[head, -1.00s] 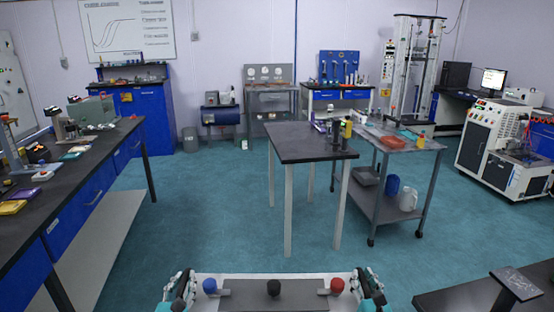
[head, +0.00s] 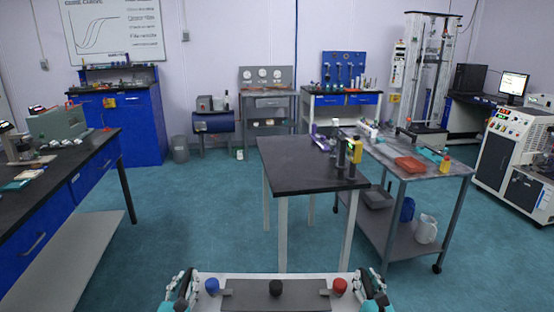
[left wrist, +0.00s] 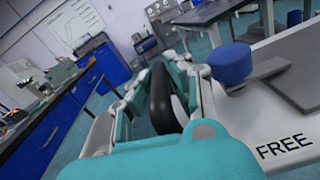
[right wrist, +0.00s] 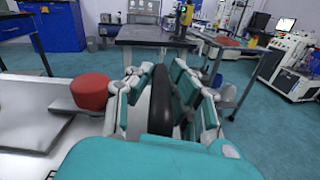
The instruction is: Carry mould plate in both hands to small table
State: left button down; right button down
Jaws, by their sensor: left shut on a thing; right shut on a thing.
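The mould plate (head: 207,304) is a pale plate with a grey strip and blue, black and red knobs, at the bottom of the head view. My left gripper (head: 180,287) is shut on a black handle at its left end; the left wrist view shows this handle (left wrist: 161,98) and the word FREE on the plate. My right gripper (head: 369,287) is shut on a black handle (right wrist: 161,100) at the right end. The plate looks about level; its near edge is cut off. The small table (head: 300,163), black-topped with pale legs, stands ahead, apart from the plate.
Small bottles and a yellow-black device (head: 355,152) stand at the small table's right edge. A grey cart (head: 440,177) with an orange tray (head: 410,163) adjoins it on the right. A long bench (head: 90,150) is at left. The floor (head: 190,215) between is clear.

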aim_at(287, 158)
jog(key=i, duration=2.35)
jog(key=i+z, duration=0.15)
jog(key=i, duration=0.85)
